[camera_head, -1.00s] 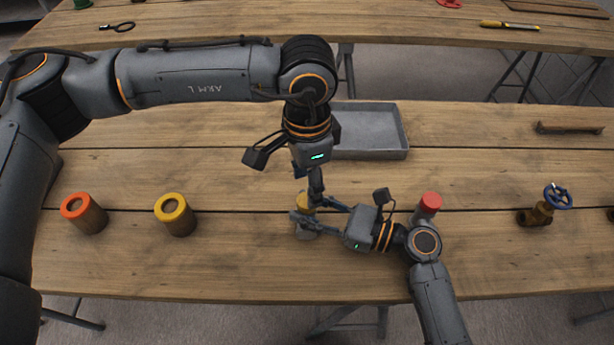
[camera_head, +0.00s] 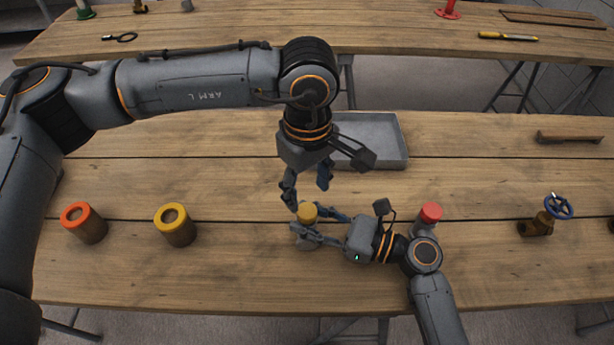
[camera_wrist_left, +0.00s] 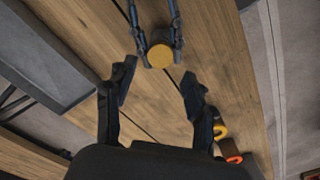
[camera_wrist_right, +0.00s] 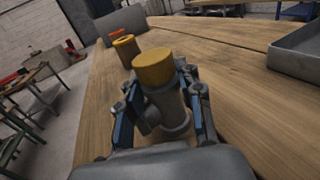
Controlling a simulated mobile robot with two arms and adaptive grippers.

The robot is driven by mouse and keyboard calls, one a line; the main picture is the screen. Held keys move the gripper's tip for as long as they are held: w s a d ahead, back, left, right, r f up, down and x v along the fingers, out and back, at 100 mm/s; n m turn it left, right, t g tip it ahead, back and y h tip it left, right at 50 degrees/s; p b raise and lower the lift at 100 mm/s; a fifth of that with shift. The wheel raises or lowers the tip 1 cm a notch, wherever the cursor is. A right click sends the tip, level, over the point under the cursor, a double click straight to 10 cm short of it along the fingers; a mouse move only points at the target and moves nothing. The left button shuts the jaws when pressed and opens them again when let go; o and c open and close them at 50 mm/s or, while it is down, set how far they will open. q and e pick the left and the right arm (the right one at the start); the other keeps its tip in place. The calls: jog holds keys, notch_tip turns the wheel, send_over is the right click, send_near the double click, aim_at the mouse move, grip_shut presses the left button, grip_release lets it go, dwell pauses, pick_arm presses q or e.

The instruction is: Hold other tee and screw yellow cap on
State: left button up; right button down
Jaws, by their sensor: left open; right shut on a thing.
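A grey tee (camera_wrist_right: 172,110) with a yellow cap (camera_wrist_right: 153,68) on its top stands upright on the table. My right gripper (camera_head: 303,232) is shut on the tee's body, one finger on each side, as the right wrist view (camera_wrist_right: 166,110) shows. My left gripper (camera_head: 306,185) is open and empty, just above and behind the yellow cap (camera_head: 307,211). In the left wrist view, the cap (camera_wrist_left: 160,56) lies beyond the open fingertips (camera_wrist_left: 157,82), apart from them. Whether the cap is fully seated cannot be told.
A grey tray (camera_head: 385,140) lies behind the grippers. A red-capped fitting (camera_head: 430,213) stands close to my right wrist. An orange-topped cylinder (camera_head: 84,221) and a yellow-topped cylinder (camera_head: 175,224) stand at left. A brass valve with a blue wheel (camera_head: 546,212) stands at right.

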pick_arm(q)
jog(key=n, duration=0.4)
jog(key=shift+r, duration=0.15)
jog(key=n, duration=0.4)
jog(key=shift+r, duration=0.1)
jog(key=n, duration=0.4)
jog(key=shift+r, duration=0.15)
jog(key=n, duration=0.4)
jog(key=shift+r, duration=0.15)
jog(key=n, duration=0.4)
jog(key=shift+r, duration=0.1)
jog(key=n, duration=0.4)
jog(key=shift+r, duration=0.15)
jog(key=n, duration=0.4)
jog(key=shift+r, duration=0.1)
jog(key=n, duration=0.4)
jog(key=shift+r+n, duration=0.15)
jog(key=shift+n, duration=0.25)
